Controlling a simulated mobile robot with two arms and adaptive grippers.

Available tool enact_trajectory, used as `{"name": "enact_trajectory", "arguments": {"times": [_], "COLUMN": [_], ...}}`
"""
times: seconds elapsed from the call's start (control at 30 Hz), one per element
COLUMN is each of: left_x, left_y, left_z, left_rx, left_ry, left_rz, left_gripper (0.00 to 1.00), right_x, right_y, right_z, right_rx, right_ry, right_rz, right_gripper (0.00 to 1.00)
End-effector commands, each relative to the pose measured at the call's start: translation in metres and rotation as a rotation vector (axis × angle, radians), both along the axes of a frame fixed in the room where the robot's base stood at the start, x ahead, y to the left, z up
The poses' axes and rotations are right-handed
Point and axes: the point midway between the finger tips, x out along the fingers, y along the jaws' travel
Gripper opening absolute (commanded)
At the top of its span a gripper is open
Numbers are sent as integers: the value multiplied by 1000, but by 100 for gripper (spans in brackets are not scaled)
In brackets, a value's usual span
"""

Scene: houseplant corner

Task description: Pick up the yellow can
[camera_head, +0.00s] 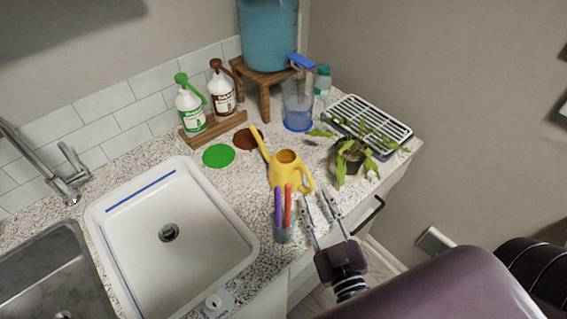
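The yellow can (286,173) is a small watering can. It stands upright on the speckled counter, with its spout up to the left and its handle on the right. My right gripper (317,199) is in front of it and a little to the right, at the counter's front edge. Its two fingers are apart, with nothing seen between them, and point toward the can's handle. I cannot tell whether they touch anything. My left gripper is not in view.
A potted plant (348,157) is right of the can, before a drying rack (368,122). A white basin (240,262) lies left.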

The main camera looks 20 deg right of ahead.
Motion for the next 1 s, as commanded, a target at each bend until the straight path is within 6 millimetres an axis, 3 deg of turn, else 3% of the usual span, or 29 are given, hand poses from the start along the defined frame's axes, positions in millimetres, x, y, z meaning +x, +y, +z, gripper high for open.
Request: {"name": "enact_trajectory", "arguments": {"times": [0.1, 0.2, 0.5, 0.63, 0.8, 1.0], "left_x": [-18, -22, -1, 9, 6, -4], "left_y": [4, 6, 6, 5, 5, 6], "left_z": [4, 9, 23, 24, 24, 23], "left_rx": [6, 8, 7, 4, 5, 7], "left_ry": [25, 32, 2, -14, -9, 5], "left_rz": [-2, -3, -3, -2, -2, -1], "left_gripper": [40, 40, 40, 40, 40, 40], "right_x": [11, 21, 57, 60, 60, 60], "right_y": [-2, -5, -12, -13, -13, -12], "right_z": [2, 3, 2, 1, 0, 0], "right_rx": [-1, 0, 1, 0, 0, 0], "right_ry": [-2, -1, 0, 1, 1, 1], "right_rz": [0, 0, 0, 0, 0, 0], "right_gripper": [30, 30, 30, 30, 30, 8]}}
